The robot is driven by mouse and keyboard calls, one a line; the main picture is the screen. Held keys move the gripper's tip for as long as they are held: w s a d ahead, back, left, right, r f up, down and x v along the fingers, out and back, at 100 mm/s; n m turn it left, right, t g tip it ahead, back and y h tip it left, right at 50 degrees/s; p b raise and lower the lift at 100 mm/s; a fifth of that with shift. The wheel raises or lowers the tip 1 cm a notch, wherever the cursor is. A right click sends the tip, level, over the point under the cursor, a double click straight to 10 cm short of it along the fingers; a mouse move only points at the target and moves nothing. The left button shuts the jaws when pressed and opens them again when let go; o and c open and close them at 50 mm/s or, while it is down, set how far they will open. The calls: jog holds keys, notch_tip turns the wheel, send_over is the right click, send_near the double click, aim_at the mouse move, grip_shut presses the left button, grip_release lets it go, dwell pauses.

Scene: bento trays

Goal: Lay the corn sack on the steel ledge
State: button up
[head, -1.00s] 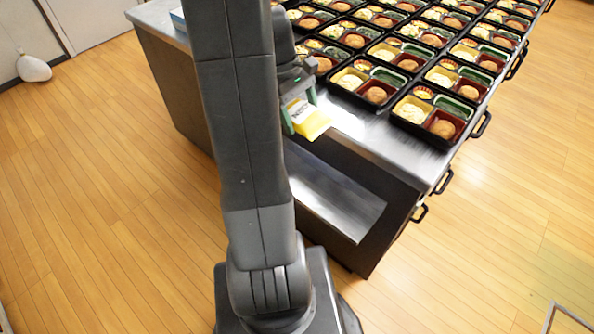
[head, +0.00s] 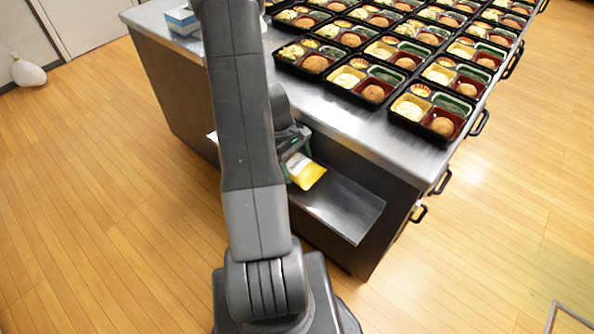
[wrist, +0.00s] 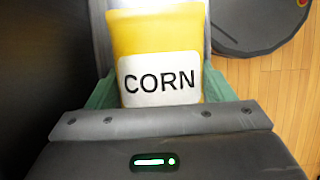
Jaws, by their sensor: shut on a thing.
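The corn sack (head: 307,174) is yellow with a white label. In the wrist view the sack (wrist: 158,40) shows the word CORN and sits between the green fingers of my gripper (wrist: 155,92). My gripper (head: 296,168) is shut on the sack. In the head view the sack appears over the steel ledge (head: 340,208), a low shelf on the counter's near side. I cannot tell whether the sack touches the ledge. My arm hides part of the ledge.
The counter (head: 345,130) above the ledge has a bare metal strip along its near edge. Rows of filled bento trays (head: 362,82) cover much of its top. A blue and white box (head: 182,20) stands at its left end. The ledge's right part is clear.

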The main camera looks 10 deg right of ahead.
aim_at(292, 157)
jog(key=shift+f, duration=1.45)
jog(key=o, duration=0.9)
jog(key=v, duration=0.5)
jog(key=shift+w+r, duration=0.15)
jog(key=shift+r, duration=0.15)
jog(key=w+a, duration=0.2)
jog(key=w, duration=0.1)
jog(key=w+a, duration=0.5)
jog(key=w, duration=0.1)
jog(key=shift+w+a+f, duration=0.15)
jog(key=shift+a, duration=0.05)
